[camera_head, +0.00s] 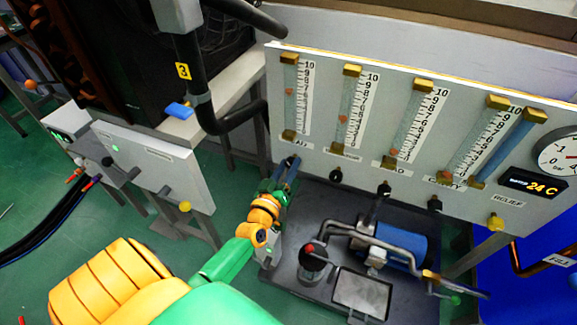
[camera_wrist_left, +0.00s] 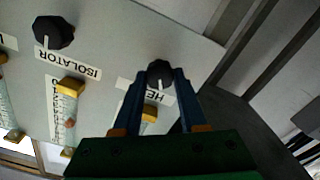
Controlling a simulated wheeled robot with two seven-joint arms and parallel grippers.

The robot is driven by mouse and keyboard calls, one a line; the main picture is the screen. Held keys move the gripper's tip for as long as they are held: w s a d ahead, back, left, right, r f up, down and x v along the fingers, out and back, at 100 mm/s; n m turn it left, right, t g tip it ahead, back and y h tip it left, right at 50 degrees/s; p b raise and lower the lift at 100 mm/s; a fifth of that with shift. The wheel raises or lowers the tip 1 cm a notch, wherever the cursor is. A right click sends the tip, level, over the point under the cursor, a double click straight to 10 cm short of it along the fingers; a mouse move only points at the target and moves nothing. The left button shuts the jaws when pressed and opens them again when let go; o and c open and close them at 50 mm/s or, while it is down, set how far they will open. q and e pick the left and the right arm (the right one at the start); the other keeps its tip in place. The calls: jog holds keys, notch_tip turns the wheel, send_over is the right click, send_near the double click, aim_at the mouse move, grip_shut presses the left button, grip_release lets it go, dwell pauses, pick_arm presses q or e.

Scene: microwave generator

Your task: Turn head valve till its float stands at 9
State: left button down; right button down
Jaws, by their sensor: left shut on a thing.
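The head valve knob (camera_wrist_left: 160,75) is black with a white pointer line, under a partly covered label starting "HE". My left gripper (camera_head: 290,164) is shut on this knob in front of the panel; its blue fingers (camera_wrist_left: 160,88) lie either side of it in the wrist view. The fingers hide the knob in the head view. The head gauge tube (camera_head: 291,105) is the leftmost on the panel. Its small red float (camera_head: 289,91) stands around 6 to 7, well below the 9 mark; the exact reading is too small to tell. My right gripper is not in view.
More gauge tubes stand to the right, with the isolator knob (camera_head: 336,175) next to the head valve. A blue pump (camera_head: 400,245) with pipes sits on the dark base plate below. A temperature display (camera_head: 541,185) shows 24 C. A black hose (camera_head: 238,118) hangs left of the panel.

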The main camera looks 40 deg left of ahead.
pick_arm(q)
jog(key=n, duration=0.4)
jog(key=shift+n, duration=0.4)
dwell(0.4)
jog(key=shift+c, duration=2.3)
grip_release()
jog(key=v, duration=0.7)
jog(key=shift+p, duration=0.3)
jog(key=shift+a, duration=0.1)
